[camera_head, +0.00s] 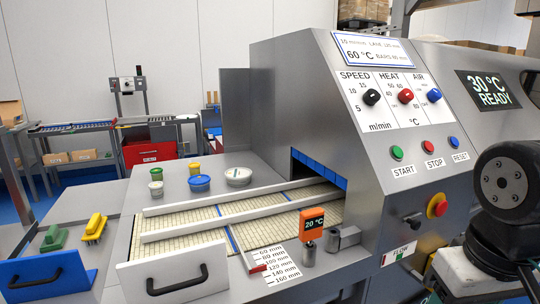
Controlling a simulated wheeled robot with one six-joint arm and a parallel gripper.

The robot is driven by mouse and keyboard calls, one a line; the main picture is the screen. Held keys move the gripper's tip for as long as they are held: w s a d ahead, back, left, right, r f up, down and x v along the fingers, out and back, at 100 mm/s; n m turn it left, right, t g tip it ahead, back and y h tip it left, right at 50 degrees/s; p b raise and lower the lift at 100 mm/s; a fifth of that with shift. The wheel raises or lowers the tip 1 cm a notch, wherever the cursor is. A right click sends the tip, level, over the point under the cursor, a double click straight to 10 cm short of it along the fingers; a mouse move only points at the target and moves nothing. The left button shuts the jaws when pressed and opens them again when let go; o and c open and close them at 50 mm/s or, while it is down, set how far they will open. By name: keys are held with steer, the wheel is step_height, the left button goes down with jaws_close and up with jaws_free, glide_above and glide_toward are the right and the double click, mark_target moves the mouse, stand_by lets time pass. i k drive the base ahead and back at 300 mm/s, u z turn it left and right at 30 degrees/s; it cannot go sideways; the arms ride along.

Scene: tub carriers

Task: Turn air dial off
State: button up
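The air dial is a blue knob (434,95) under the AIR label, rightmost of three dials on the sloped face of the grey machine (345,130). The small marks beside it are too small to read, and I cannot tell which one it points at. The red HEAT dial (405,96) and the black SPEED dial (371,97) sit to its left. A dark part of my arm shows at the right edge, apart from the dials. My gripper is not in view.
Green START (397,153), red STOP (428,147) and blue RESET (454,142) buttons sit below the dials. A red emergency button (438,205) is lower right. A screen (489,90) reads 30 °C READY. An orange display (312,222) stands by the conveyor (185,252).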

mark_target(434, 94)
steer(key=z, duration=1.6)
steer(key=i, duration=0.5)
steer(key=u, duration=1.6)
